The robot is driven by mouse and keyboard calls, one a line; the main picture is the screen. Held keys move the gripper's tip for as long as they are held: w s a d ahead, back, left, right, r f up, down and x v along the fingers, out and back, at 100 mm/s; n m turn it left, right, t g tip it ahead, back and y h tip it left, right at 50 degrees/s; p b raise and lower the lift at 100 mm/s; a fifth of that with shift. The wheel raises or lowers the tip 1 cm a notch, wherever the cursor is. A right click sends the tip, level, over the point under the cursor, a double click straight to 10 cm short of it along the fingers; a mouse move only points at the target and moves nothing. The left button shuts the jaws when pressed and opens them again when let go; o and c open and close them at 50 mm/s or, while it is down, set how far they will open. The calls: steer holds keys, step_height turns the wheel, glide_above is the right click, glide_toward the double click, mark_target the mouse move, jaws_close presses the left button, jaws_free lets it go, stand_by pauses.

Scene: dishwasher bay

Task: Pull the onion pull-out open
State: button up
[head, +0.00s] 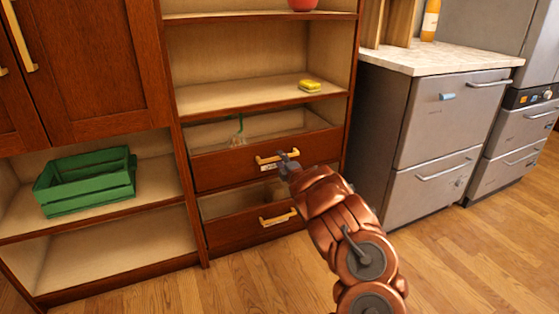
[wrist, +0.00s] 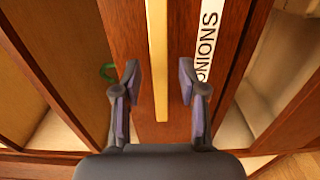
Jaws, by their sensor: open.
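The onion pull-out (head: 222,165) is the upper of two low wooden fronts in the middle cabinet, and looks about flush with the frame. A white label reading ONIONS (wrist: 207,45) is on its front beside a pale brass bar handle (wrist: 157,60). The handle also shows in the head view (head: 265,160). My gripper (wrist: 158,80) is open, with one finger on each side of the handle bar. I see gaps between the bar and both fingers. In the head view my gripper (head: 288,158) is at the right end of the handle and hides part of it.
A lower pull-out (head: 235,232) with a similar handle (head: 278,217) sits beneath. A green crate (head: 88,182) is on the left shelf. A yellow sponge (head: 309,85) lies on the shelf above. Grey appliances (head: 430,130) stand at right. The wooden floor (head: 240,288) in front is clear.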

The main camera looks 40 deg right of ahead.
steer(key=shift+x, duration=0.95)
steer(key=shift+c, duration=0.3)
jaws_close()
